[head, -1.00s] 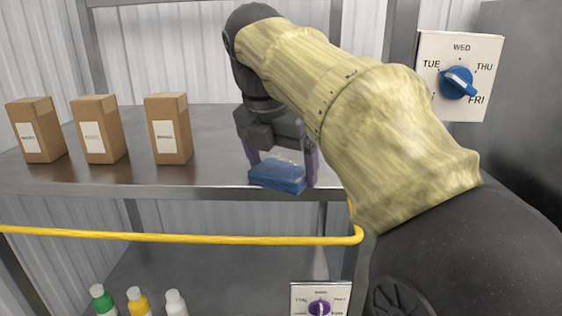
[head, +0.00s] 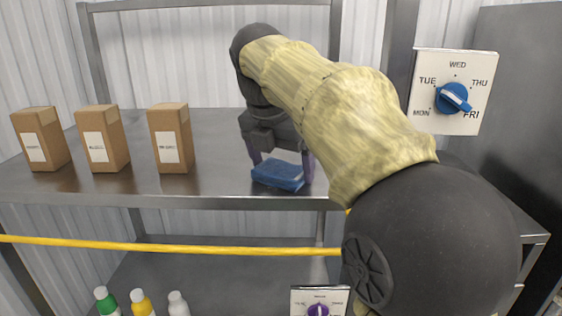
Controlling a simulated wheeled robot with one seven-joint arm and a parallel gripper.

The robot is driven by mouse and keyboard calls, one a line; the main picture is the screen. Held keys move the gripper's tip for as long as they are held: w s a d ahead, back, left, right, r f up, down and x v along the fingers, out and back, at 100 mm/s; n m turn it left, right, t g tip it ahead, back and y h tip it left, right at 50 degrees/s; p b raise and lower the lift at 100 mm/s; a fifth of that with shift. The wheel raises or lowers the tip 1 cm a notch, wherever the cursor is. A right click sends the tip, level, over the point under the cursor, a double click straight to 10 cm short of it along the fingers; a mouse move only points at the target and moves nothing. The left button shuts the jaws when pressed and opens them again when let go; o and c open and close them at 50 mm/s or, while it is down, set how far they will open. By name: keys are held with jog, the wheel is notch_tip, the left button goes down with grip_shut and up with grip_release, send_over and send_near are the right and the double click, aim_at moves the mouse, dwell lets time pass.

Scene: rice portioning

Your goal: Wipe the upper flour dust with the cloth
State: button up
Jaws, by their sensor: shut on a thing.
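The blue cloth (head: 278,177) is a folded, block-like piece at the front part of the upper metal shelf (head: 225,150). My gripper (head: 281,168) points down with its two fingers on either side of the cloth and is shut on it. The cloth is at the shelf surface; I cannot tell whether it presses on it. I cannot make out flour dust on the shelf now. My arm hides the shelf's right part.
Three brown boxes with white labels (head: 40,138) (head: 103,138) (head: 170,138) stand on the shelf's left. A yellow rail (head: 170,246) runs below its front edge. A blue day dial (head: 453,97) is at right, a purple dial (head: 318,310) below. Several bottles (head: 140,303) stand lower left.

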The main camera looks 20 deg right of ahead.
aim_at(281, 160)
jog(key=shift+w+d+p, duration=0.25)
jog(key=shift+w+p, duration=0.3)
jog(key=shift+w, duration=0.2)
jog(key=shift+w+d+p, duration=0.25)
jog(key=shift+w+p, duration=0.3)
jog(key=shift+w, duration=0.15)
jog(key=shift+w+f, duration=0.15)
jog(key=shift+w, duration=0.1)
jog(key=shift+d, duration=0.1)
jog(key=shift+w+r+p, duration=0.2)
jog(key=shift+w+p, duration=0.1)
jog(key=shift+p, duration=0.3)
jog(key=shift+w+d+p, duration=0.25)
jog(key=shift+w+p, duration=0.3)
jog(key=shift+w, duration=0.1)
jog(key=shift+w+d+p, duration=0.25)
jog(key=shift+w+p, duration=0.3)
jog(key=shift+w, duration=0.05)
jog(key=shift+w+f, duration=0.1)
jog(key=shift+w, duration=0.2)
jog(key=shift+s+f, duration=0.1)
jog(key=shift+f, duration=0.1)
